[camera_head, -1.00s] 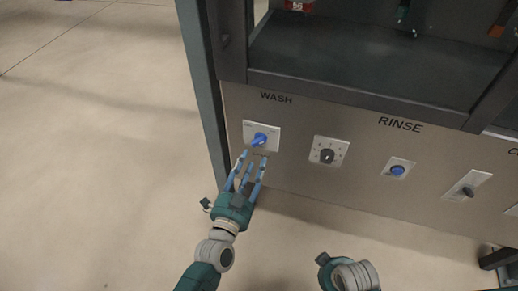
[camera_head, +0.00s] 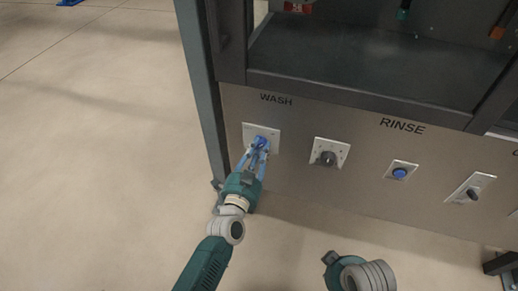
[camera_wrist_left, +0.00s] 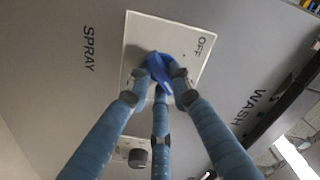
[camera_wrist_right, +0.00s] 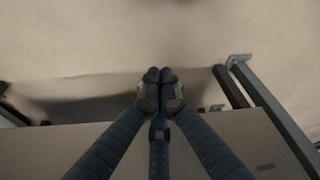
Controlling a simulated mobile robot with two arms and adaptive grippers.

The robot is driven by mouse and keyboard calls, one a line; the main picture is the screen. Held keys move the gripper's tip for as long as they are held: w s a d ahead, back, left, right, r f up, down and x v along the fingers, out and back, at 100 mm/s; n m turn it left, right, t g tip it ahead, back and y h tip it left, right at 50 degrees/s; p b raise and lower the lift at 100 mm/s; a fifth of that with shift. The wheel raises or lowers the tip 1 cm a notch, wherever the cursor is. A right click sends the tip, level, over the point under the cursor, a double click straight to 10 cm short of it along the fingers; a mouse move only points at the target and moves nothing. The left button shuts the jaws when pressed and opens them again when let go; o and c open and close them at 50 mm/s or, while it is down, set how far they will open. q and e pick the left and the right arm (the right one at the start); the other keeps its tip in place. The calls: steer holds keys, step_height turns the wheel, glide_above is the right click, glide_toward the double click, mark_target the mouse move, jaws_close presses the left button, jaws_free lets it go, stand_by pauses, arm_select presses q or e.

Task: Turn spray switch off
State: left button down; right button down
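The spray switch is a blue rotary knob on a white plate (camera_head: 247,130) below the WASH label, at the left of the grey panel. In the left wrist view the blue knob (camera_wrist_left: 158,66) sits between my left fingertips, on a plate (camera_wrist_left: 140,32) marked OFF at one corner. SPRAY is printed on the panel beside the plate. My left gripper (camera_head: 259,146) reaches up to the switch with its fingers closed in around the knob, which they partly hide. My right gripper (camera_wrist_right: 160,78) is empty with its fingertips together, away from the switch.
A dark knob on a plate (camera_head: 317,149) is right of the spray switch. A blue button (camera_head: 399,173) and another dark switch (camera_head: 473,187) lie farther right. A dark upright post (camera_head: 203,85) stands left of the panel.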

stand_by(0.3)
arm_select(q)
steer(key=n+p, duration=0.2)
steer(key=n, duration=0.4)
steer(key=shift+r, duration=0.2)
steer(key=n+p, duration=0.1)
steer(key=n, duration=0.1)
steer(key=shift+n, duration=0.4)
steer(key=n, duration=0.2)
steer(key=shift+n, duration=0.4)
steer(key=shift+a+n, duration=0.1)
steer(key=shift+n, duration=0.7)
steer(key=n, duration=0.3)
steer(key=shift+a+n, duration=0.1)
steer(key=shift+n, duration=0.8)
arm_select(e)
step_height(320, 180, down, 10)
steer(key=s, duration=0.1)
steer(key=shift+g, duration=0.3)
steer(key=shift+s+f, duration=0.15)
steer(key=shift+s, duration=0.2)
arm_select(q)
steer(key=c, duration=1.5)
jaws_free()
steer(key=shift+r, duration=0.1)
steer(key=shift+c, duration=0.2)
